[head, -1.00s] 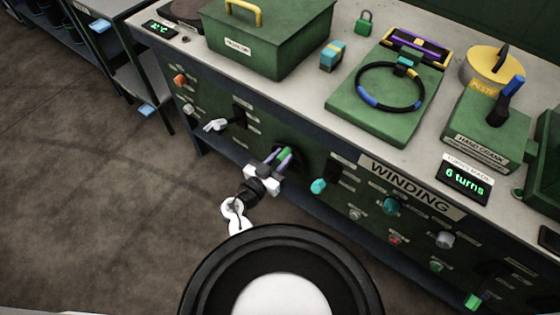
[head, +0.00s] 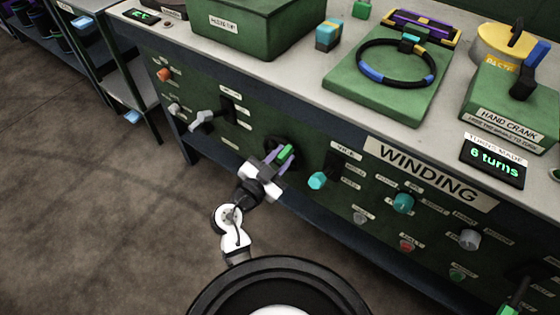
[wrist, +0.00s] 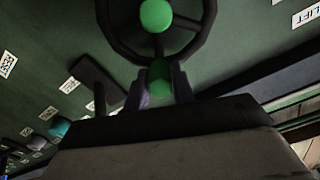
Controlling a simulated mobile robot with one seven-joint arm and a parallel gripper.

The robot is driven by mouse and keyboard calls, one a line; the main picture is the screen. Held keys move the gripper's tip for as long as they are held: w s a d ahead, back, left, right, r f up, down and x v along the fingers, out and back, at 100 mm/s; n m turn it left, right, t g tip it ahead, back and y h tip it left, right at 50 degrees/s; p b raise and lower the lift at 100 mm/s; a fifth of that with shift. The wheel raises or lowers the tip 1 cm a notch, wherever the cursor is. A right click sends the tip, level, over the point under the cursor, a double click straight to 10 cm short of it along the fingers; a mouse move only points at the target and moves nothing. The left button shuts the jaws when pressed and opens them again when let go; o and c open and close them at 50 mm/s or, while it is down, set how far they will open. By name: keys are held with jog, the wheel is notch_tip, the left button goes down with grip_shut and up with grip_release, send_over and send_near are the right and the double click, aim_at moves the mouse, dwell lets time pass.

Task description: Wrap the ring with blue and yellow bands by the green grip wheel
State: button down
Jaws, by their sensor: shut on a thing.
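The ring (head: 372,74), black with blue and yellow bands, lies on a green board (head: 345,99) on the bench top, with a teal clip at its far side. The green grip wheel (head: 268,146) is on the bench's front panel. It is dark and spoked, partly hidden by my gripper (head: 279,156). In the wrist view the wheel (wrist: 113,38) shows a green hub and a green grip (wrist: 160,78) at its lower rim. My gripper (wrist: 160,90) is shut on that grip, one finger on each side.
A teal knob (head: 318,181) and lever (head: 203,119) stick out from the panel near my gripper. The turns readout (head: 494,160) shows 6 turns. A hand crank (head: 527,82), paste tin (head: 497,50) and green box (head: 250,35) stand on the bench. Open floor lies left.

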jog(key=shift+d, duration=0.1)
jog(key=c, duration=1.2)
grip_release()
jog(key=shift+o, duration=0.2)
notch_tip(320, 180, up, 20)
jog(key=p, duration=0.1)
